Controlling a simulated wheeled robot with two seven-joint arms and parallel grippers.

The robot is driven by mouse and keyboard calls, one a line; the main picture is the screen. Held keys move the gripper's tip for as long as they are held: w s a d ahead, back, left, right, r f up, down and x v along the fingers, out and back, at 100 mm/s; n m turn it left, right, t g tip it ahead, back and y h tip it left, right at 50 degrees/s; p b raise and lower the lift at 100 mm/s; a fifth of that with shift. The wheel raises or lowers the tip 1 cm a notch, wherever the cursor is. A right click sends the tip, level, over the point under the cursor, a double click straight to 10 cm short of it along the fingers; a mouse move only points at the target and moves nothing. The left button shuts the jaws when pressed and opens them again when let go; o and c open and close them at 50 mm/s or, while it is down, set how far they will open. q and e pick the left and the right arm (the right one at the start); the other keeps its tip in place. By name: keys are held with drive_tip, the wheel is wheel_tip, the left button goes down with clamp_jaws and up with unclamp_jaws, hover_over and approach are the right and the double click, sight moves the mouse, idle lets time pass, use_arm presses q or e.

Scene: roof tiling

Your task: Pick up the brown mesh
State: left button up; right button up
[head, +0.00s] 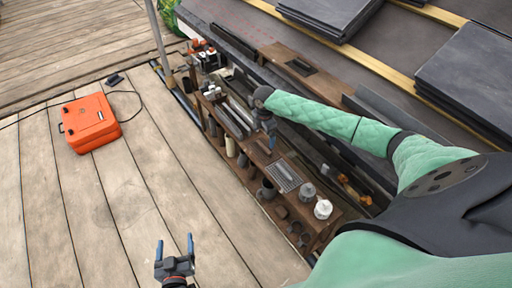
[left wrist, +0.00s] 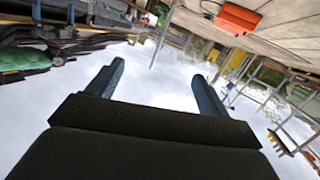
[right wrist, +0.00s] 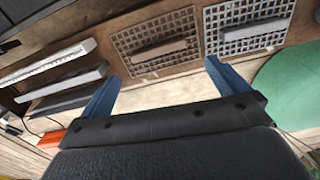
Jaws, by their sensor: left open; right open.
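The brown mesh (right wrist: 158,34) is a flat square grid with a raised bar handle, lying on a brown wooden shelf in the right wrist view. A similar grey mesh (right wrist: 250,25) lies beside it to the right; it also shows in the head view (head: 283,175). My right gripper (right wrist: 163,74) is open and empty, with the brown mesh beyond and between its fingertips, apart from it. In the head view my right gripper (head: 268,132) is over the shelf and hides part of it. My left gripper (head: 174,250) is open and empty above the wooden deck.
The long shelf holds several tools, dark cups and two white-lidded containers (head: 323,209). Left of the meshes lie a white bar (right wrist: 45,63) and grey bars. An orange case (head: 90,122) stands on the deck. Dark tile stacks (head: 470,70) lie on the roof at right.

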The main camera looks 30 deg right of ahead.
sight(263, 146)
drive_tip(key=shift+n, duration=0.3)
drive_tip(key=shift+f, duration=0.4)
wheel_tip(263, 146, down, 2)
drive_tip(key=shift+f, duration=0.1)
wheel_tip(263, 146, down, 4)
drive_tip(key=shift+w+d+f+b, duration=0.15)
drive_tip(key=shift+f+b, duration=0.1)
drive_tip(key=shift+b, duration=0.45)
use_arm(q)
wheel_tip(263, 146, up, 17)
drive_tip(key=w+t+h, duration=0.1)
drive_tip(key=w+t, duration=0.1)
drive_tip(key=t, duration=0.4)
drive_tip(key=shift+a, duration=0.25)
use_arm(e)
drive_tip(key=shift+f, duration=0.25)
use_arm(q)
drive_tip(key=shift+w+f, duration=0.1)
use_arm(e)
drive_tip(key=c, duration=0.7)
